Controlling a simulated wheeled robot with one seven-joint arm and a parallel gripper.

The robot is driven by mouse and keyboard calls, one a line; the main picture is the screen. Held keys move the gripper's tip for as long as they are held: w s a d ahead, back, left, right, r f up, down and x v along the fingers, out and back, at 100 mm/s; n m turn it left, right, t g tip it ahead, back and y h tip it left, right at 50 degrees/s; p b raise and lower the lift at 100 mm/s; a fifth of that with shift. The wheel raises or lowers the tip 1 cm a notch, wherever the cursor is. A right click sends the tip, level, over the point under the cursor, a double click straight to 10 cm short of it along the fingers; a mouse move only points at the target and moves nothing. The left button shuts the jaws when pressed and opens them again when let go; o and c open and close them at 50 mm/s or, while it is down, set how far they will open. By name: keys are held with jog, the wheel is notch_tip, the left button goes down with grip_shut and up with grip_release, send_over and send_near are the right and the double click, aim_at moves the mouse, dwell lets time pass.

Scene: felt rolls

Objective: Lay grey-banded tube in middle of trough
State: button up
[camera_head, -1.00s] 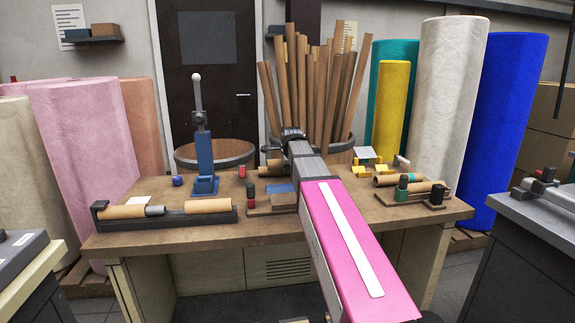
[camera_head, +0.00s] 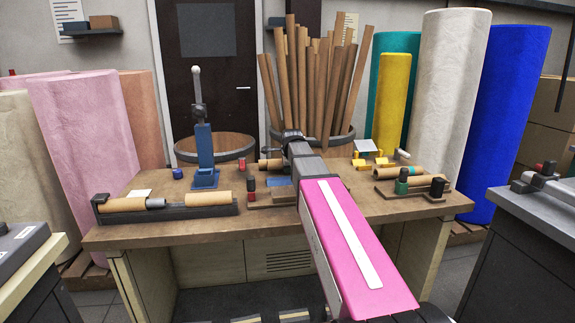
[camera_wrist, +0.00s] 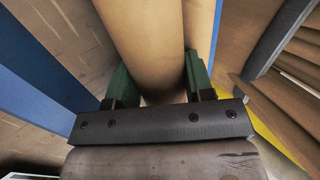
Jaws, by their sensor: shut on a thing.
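In the wrist view my gripper (camera_wrist: 158,78) has its green fingers closed on either side of a plain tan tube (camera_wrist: 155,35). No grey band shows on the part in view. In the head view my arm hides the gripper. A short tan tube (camera_head: 269,165) shows just left of the arm; I cannot tell whether it is the held one. A long dark trough (camera_head: 185,214) lies at the table's front left.
A blue stand (camera_head: 205,160) rises behind the trough. A small rack (camera_head: 415,195) with tan tubes is at the table's right. Red and black pieces (camera_head: 251,185) stand near the arm. A barrel of long tubes (camera_head: 315,90) stands behind. The table's front strip (camera_head: 200,230) is clear.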

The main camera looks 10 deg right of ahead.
jog(key=shift+f, duration=0.15)
jog(key=o, duration=1.3)
jog(key=shift+s, duration=0.1)
jog(key=shift+f, duration=0.1)
jog(key=v, duration=1.1)
